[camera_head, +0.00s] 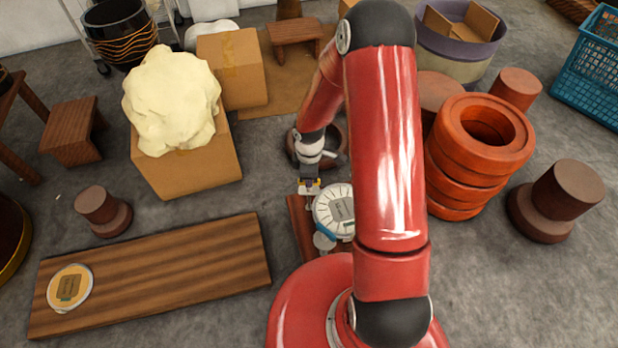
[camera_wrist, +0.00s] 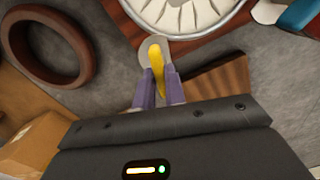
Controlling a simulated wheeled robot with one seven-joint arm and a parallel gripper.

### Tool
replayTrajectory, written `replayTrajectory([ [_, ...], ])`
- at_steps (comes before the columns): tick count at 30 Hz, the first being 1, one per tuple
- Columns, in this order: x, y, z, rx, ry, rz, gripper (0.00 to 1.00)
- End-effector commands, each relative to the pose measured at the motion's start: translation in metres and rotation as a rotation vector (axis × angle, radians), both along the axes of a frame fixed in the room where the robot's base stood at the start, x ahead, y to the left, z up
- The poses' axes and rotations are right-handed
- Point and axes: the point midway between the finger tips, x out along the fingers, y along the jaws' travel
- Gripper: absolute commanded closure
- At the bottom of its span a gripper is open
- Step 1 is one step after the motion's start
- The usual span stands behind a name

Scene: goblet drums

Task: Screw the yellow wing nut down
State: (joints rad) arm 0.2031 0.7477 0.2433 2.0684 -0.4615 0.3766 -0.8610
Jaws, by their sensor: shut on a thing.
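The yellow wing nut (camera_wrist: 156,62) is in the wrist view, upright between my two purple fingertips. My gripper (camera_wrist: 158,84) is shut on it. The nut sits over a grey rounded tab (camera_wrist: 146,46) beside a round white drum piece (camera_wrist: 185,14) with radial folds and a metal rim. In the head view my gripper (camera_head: 310,184) is just left of the upper edge of this drum piece (camera_head: 331,206). My arm covers the drum piece's right side. The nut's thread and underside are hidden.
The drum piece lies on a brown wooden board (camera_head: 299,222). A dark ring (camera_wrist: 50,47) lies on the floor to the left in the wrist view. Orange rings (camera_head: 466,165) are stacked to the right. A cardboard box (camera_head: 189,172) and a long wooden plank (camera_head: 170,266) are left.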

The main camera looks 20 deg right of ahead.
Motion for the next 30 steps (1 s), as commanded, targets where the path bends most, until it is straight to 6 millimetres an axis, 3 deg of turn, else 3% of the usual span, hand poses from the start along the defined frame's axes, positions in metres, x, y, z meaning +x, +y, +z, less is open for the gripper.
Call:
replayTrajectory([
  [30,0.0005,-0.0001,-0.0007,0.0,-0.002,-0.964,1.0],
])
